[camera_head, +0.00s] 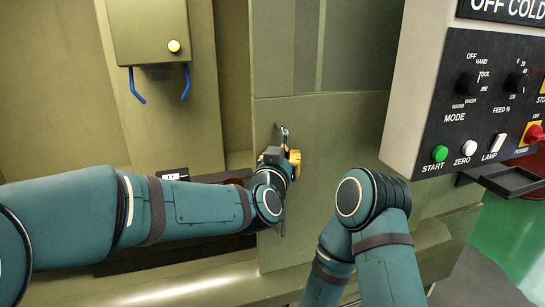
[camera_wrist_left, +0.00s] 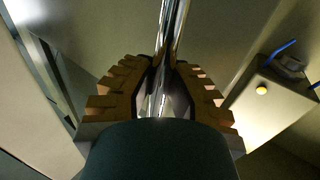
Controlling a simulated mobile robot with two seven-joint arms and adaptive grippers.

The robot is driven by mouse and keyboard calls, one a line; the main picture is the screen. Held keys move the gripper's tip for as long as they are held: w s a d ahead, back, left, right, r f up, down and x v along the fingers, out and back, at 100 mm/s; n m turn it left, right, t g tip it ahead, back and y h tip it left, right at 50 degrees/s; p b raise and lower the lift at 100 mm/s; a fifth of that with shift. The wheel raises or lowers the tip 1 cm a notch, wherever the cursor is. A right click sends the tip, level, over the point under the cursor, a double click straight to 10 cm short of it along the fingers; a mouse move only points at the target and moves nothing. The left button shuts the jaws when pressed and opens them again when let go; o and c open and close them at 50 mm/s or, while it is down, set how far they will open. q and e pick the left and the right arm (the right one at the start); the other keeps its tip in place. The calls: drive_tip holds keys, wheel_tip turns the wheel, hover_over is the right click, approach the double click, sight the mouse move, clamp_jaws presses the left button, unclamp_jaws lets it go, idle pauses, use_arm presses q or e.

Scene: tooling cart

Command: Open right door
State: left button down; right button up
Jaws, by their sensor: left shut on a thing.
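The right door (camera_head: 335,130) is an olive panel in the middle of the head view, with an upright metal bar handle (camera_head: 283,131) near its left edge. My left gripper (camera_head: 287,160) reaches in from the left and is shut on this handle. In the left wrist view the shiny bar (camera_wrist_left: 173,25) runs between the ribbed fingers of my left gripper (camera_wrist_left: 163,68). The handle's ends show above and below the gripper in the head view. My right arm is bent in front of the door's lower right, and its gripper is not in view.
Left of the door's edge, the machine interior shows a box-shaped head (camera_head: 150,30) with blue nozzles (camera_head: 137,85). A control panel (camera_head: 480,100) with knobs and buttons stands at the right, above a small black tray (camera_head: 508,178). Green floor (camera_head: 505,235) lies at the lower right.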

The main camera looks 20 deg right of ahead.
use_arm(q)
drive_tip(key=shift+s+d+f, duration=0.1)
drive_tip(key=shift+d+f, duration=0.05)
drive_tip(key=c, duration=0.9)
unclamp_jaws()
drive_tip(key=v, duration=1.2)
